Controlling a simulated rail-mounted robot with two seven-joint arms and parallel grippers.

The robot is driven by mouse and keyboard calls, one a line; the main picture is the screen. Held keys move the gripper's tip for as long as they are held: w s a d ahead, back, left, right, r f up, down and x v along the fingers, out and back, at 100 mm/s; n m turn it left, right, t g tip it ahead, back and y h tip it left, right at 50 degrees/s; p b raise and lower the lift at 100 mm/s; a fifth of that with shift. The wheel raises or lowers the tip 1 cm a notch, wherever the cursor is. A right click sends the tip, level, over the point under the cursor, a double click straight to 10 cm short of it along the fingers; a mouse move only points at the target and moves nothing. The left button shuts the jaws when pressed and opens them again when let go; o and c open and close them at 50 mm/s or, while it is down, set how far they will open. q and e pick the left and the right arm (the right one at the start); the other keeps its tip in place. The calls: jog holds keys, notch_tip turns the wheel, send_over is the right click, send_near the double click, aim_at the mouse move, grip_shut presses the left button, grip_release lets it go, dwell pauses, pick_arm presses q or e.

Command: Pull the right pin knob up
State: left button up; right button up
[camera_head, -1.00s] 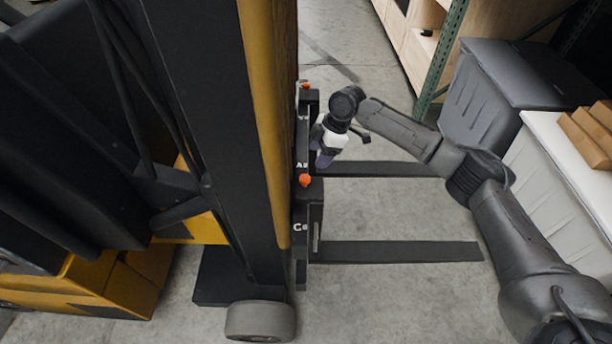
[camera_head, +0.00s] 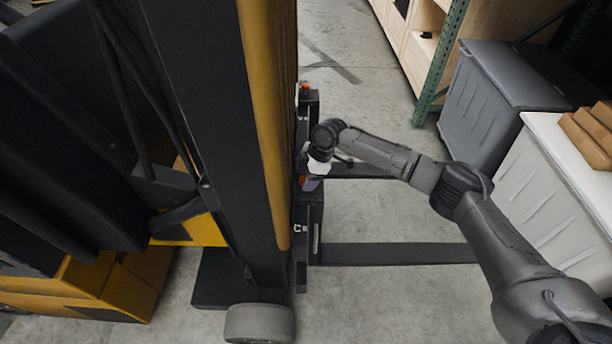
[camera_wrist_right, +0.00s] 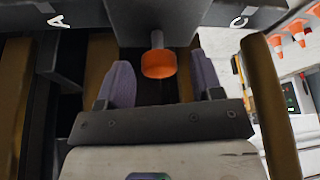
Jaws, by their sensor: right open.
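An orange pin knob (camera_wrist_right: 158,64) on a grey stem shows in the right wrist view, below a dark carriage bar with the letters A and C. My open right gripper (camera_head: 312,184) has its two purple fingers on either side of this knob in that view, with a gap on each side. How deep the knob sits between the fingers is hard to tell. In the head view the same knob (camera_head: 302,180) is mostly hidden by the gripper. A second orange knob (camera_head: 305,87) stands farther back on the carriage. My left gripper does not show.
The forklift's dark mast (camera_head: 215,120) stands left of the gripper. Two dark forks, one of them the near fork (camera_head: 400,253), reach right over the floor. A grey tote (camera_head: 500,95) and a white-lidded tote (camera_head: 545,190) stand at right.

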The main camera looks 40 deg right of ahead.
jog(key=c, duration=0.6)
grip_shut()
notch_tip(320, 180, up, 3)
jog(key=p, duration=0.3)
jog(key=shift+a+f, duration=0.1)
jog(key=shift+w, duration=0.1)
jog(key=shift+o, duration=1.2)
grip_release()
jog(key=o, duration=0.4)
jog(key=shift+c, duration=0.2)
